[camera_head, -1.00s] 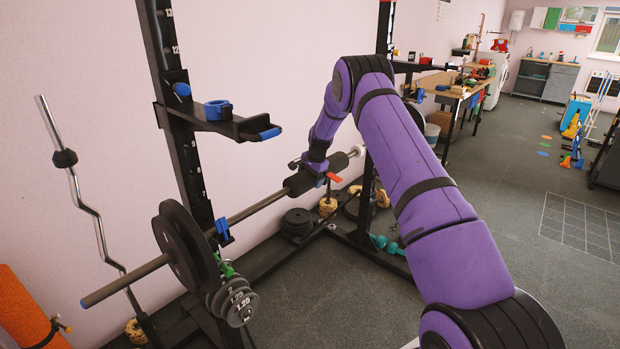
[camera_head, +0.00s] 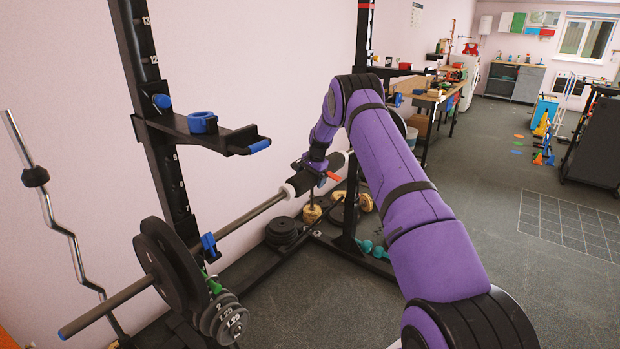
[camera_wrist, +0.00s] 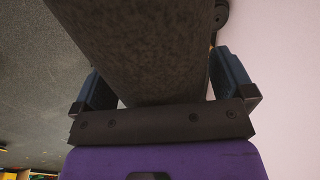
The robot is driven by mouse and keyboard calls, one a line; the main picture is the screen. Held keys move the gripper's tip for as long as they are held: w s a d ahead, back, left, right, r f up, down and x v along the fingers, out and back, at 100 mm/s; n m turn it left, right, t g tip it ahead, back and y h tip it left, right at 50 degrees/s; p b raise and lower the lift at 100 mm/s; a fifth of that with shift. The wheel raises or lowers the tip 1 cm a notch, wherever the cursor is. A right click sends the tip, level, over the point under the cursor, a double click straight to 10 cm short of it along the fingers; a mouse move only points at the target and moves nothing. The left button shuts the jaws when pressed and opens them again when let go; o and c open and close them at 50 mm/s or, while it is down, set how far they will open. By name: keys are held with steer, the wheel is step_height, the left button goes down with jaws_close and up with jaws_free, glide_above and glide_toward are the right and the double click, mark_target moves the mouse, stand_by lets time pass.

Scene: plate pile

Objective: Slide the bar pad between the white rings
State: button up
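The bar pad (camera_head: 299,182) is a dark sleeve around the barbell bar (camera_head: 250,214), partly hidden by my gripper. A white ring (camera_head: 288,190) shows on the bar at the pad's near end, touching or very close to it. The far end of the pad is partly behind my arm, and the gap to any far ring cannot be made out. My gripper (camera_head: 318,168) is at the pad.
The bar rests across a black rack with an upright post (camera_head: 168,150) and a spotter arm (camera_head: 215,138). Weight plates (camera_head: 170,262) sit on its near end. Plates (camera_head: 282,232) and teal dumbbells (camera_head: 372,249) lie on the floor.

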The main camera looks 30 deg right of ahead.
steer(key=v, duration=1.1)
steer(key=shift+f, duration=0.1)
